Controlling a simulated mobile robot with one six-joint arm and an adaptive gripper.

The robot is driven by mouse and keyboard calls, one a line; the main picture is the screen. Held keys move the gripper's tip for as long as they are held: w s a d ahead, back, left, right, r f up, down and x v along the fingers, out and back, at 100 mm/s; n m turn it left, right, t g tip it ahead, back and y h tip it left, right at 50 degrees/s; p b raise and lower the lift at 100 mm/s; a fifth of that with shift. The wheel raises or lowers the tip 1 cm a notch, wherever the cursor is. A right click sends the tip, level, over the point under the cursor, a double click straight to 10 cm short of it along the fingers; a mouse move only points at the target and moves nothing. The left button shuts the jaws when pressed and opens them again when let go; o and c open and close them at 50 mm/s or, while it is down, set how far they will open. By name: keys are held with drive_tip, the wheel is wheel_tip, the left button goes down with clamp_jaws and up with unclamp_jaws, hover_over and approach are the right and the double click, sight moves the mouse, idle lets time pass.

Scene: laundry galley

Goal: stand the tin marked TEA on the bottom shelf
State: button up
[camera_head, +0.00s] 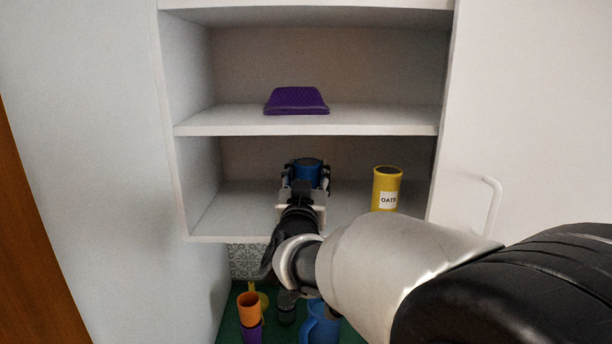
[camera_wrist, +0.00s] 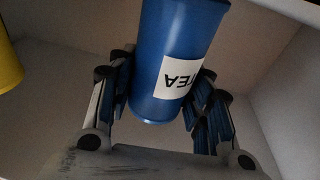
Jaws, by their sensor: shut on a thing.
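The blue tin marked TEA (camera_wrist: 178,55) is between the fingers of my gripper (camera_wrist: 160,95), which is shut on it. Its white label shows upside down in the wrist view. In the head view the tin (camera_head: 307,171) is inside the bottom compartment of the cupboard, with my gripper (camera_head: 304,188) around it from the front. The bottom shelf (camera_head: 240,212) is a white board. My gripper hides the tin's base in the head view, so I cannot tell whether it touches the shelf.
A yellow tin marked OATS (camera_head: 387,187) stands on the bottom shelf to the right. A purple folded thing (camera_head: 296,101) lies on the shelf above (camera_head: 220,122). An orange cup (camera_head: 249,308) and a blue jug (camera_head: 319,325) are below. The bottom shelf's left part is clear.

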drive_tip(key=shift+f, duration=0.25)
drive_tip(key=o, duration=1.3)
drive_tip(key=shift+o, duration=0.2)
drive_tip(key=shift+f, duration=0.1)
drive_tip(key=shift+s, duration=0.1)
drive_tip(key=s+a+f, duration=0.1)
drive_tip(key=s, duration=1)
drive_tip(key=shift+s+f, duration=0.3)
drive_tip(key=shift+s, duration=0.05)
